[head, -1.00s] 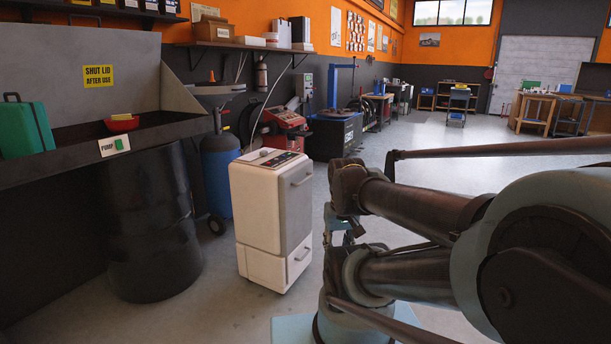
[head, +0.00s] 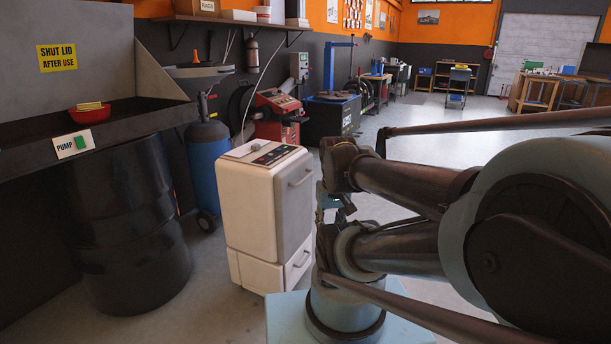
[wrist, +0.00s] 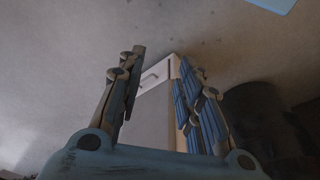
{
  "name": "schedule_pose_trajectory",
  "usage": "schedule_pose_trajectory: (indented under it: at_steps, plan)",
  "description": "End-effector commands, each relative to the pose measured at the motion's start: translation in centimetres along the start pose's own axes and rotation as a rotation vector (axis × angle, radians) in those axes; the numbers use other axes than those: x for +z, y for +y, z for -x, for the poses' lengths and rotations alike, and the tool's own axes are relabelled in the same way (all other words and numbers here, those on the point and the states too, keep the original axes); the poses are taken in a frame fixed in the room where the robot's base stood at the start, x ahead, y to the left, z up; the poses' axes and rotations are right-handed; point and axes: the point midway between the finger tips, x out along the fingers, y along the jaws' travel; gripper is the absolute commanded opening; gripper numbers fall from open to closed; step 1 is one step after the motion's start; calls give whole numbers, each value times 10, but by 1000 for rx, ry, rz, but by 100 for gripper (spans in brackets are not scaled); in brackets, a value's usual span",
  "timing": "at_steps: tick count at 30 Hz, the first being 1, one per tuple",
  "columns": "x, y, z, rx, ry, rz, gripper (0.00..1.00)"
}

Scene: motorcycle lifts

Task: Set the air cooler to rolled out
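The air cooler (head: 262,205) is a white box-shaped unit with a control panel on top and two handles on its right-hand face. It stands upright on the floor, left of my arm. In the wrist view, part of its pale body and a handle show (wrist: 152,122) between and beyond my fingers. My gripper (wrist: 163,66) is open and empty, with its fingers spread apart. In the head view my gripper (head: 334,203) is largely hidden behind my arm, just right of the cooler. I cannot tell the exact gap between them.
A black drum (head: 130,225) stands left of the cooler under a sink bench with a pump sign (head: 73,144). A blue cylinder (head: 209,165) and red machine (head: 277,115) stand behind it. Open floor lies at the back right.

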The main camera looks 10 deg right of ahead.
Motion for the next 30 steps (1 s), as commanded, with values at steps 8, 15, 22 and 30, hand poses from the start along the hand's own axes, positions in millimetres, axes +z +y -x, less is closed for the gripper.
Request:
schedule_pose_trajectory:
  at_steps: [8,15,22,30]
  plan:
    - [-5,0,16,-5,9,-21,33]
    - [-61,0,52,-25,-5,-118,33]
    - [-128,2,80,-48,-24,-223,33]
    - [-212,8,97,-73,-46,-344,33]
